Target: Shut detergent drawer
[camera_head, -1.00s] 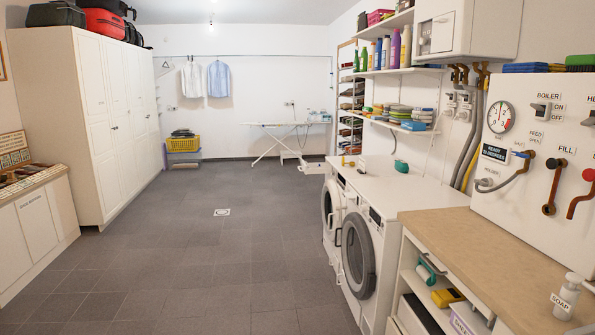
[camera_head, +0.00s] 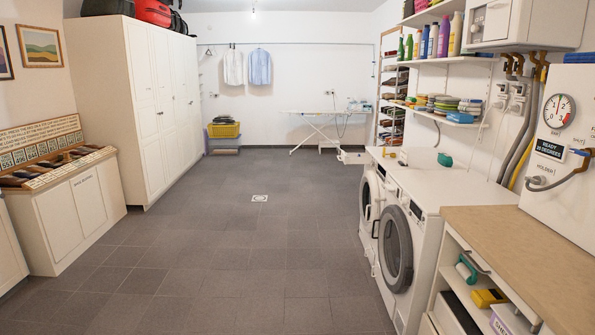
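Two white front-loading washing machines stand side by side along the right wall. The nearer machine (camera_head: 424,263) has a dark round door (camera_head: 396,249) that appears to stand out from its front. The farther machine (camera_head: 366,221) is partly hidden behind it. Neither of my grippers is in view.
A wooden-topped counter (camera_head: 530,245) with open shelves below stands at the near right. A tall white cupboard (camera_head: 140,110) and a low cabinet (camera_head: 60,222) line the left. The grey tiled floor (camera_head: 225,255) between is clear. An ironing board (camera_head: 318,115) stands at the back.

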